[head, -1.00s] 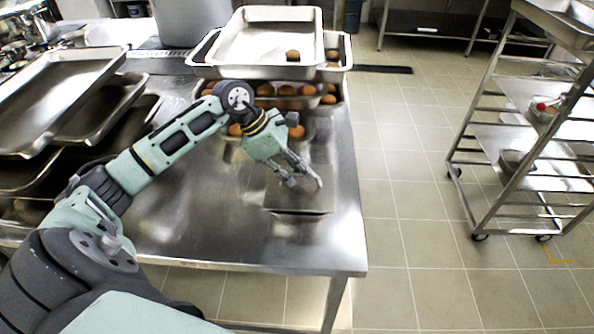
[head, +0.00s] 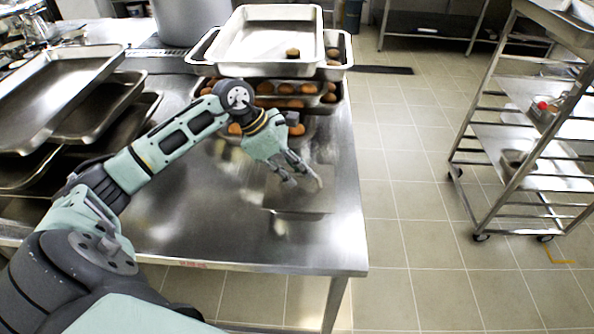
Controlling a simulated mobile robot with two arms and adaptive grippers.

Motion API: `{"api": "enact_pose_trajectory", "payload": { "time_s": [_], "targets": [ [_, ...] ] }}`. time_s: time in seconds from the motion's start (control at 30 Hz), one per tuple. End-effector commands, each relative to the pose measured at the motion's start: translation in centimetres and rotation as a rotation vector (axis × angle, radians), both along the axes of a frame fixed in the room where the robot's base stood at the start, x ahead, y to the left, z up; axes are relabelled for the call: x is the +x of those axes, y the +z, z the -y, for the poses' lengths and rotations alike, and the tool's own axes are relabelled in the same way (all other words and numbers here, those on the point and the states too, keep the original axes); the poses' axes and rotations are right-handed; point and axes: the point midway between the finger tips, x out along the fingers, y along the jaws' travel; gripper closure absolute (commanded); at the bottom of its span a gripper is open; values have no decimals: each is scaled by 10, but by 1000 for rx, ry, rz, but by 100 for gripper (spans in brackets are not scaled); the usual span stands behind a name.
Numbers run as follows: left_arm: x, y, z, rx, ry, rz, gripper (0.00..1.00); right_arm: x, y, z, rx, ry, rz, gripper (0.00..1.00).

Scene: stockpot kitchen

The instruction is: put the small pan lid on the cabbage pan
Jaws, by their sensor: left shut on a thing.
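My left gripper (head: 302,183) is over the right part of the steel table, pointing down and to the right. It is shut on a flat, shiny steel piece (head: 298,205), which looks like the small pan lid. The lid's edges blend with the reflections of the tabletop, so I cannot tell whether it touches the table. I cannot make out a pan with cabbage in this view. My right gripper is not in view.
Stacked trays with round brown items (head: 290,88) stand behind the gripper on the steel table (head: 215,235). Large empty trays (head: 55,92) lie at the left. A wheeled rack (head: 478,175) stands at the right, across clear tiled floor. The table's front is bare.

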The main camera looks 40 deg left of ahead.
Motion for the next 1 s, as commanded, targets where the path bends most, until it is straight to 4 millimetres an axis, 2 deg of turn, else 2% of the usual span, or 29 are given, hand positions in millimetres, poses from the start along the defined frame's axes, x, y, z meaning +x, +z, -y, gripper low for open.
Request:
{"api": "enact_pose_trajectory", "payload": {
  "time_s": [0.43,0.47,0.7,1.0],
  "targets": [
    [0,-1,0,0,0,2,100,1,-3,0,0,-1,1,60],
    [0,-1,0,0,0,2,90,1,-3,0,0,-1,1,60],
    [0,-1,0,-1,0,1,70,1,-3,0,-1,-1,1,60],
    [-1,-2,-1,0,-1,-1,70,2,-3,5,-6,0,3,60]
  ]
}}
